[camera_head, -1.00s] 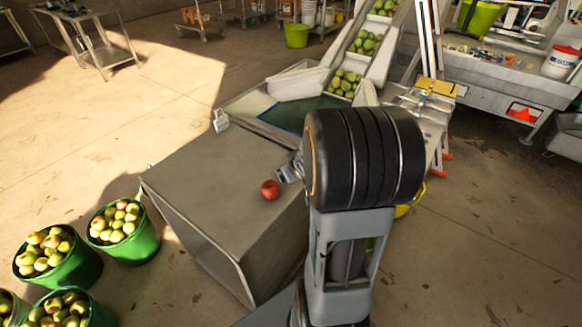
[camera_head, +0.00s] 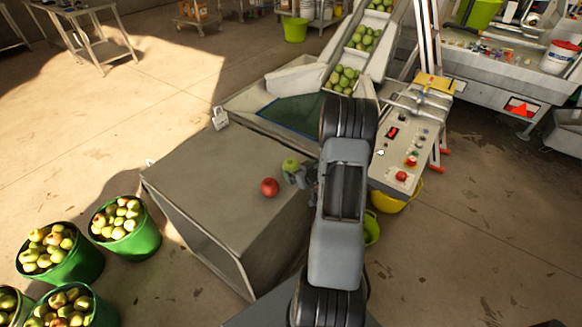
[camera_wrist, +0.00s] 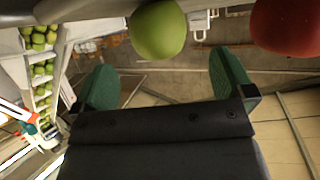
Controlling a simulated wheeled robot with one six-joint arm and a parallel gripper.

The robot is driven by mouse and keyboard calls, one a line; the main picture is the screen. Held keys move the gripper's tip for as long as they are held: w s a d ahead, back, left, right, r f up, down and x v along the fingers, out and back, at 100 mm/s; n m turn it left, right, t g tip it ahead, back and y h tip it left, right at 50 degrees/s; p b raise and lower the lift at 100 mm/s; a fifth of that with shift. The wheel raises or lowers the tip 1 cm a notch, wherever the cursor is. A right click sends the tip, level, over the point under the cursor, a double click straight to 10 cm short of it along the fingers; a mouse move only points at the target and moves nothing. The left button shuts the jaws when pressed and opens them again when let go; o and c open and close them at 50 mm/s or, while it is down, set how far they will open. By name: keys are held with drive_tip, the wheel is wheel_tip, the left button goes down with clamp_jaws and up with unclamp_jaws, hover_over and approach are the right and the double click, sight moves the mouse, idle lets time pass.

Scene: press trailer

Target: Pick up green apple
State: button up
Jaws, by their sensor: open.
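The green apple (camera_head: 290,165) sits on the grey metal box (camera_head: 215,200), close to my gripper (camera_head: 299,178). In the wrist view the green apple (camera_wrist: 159,29) is just ahead of the two green fingers, in line with the gap but nearer the left finger. My gripper (camera_wrist: 158,80) is open and nothing is between its fingers. A red apple (camera_head: 269,187) sits on the same box, to the left of my gripper. In the wrist view the red apple (camera_wrist: 287,26) is ahead and to the right of the right finger.
Green buckets full of apples (camera_head: 126,240) stand on the floor at the left. A conveyor (camera_head: 345,80) with green fruit rises behind the box. A control panel (camera_head: 400,160) with buttons is right of my arm. A small white object (camera_head: 220,118) sits at the box's back edge.

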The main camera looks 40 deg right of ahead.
sight(295, 168)
drive_tip(key=shift+p+x, duration=0.65)
drive_tip(key=shift+x, duration=2.45)
drive_tip(key=shift+d, duration=0.1)
drive_tip(key=c, duration=1)
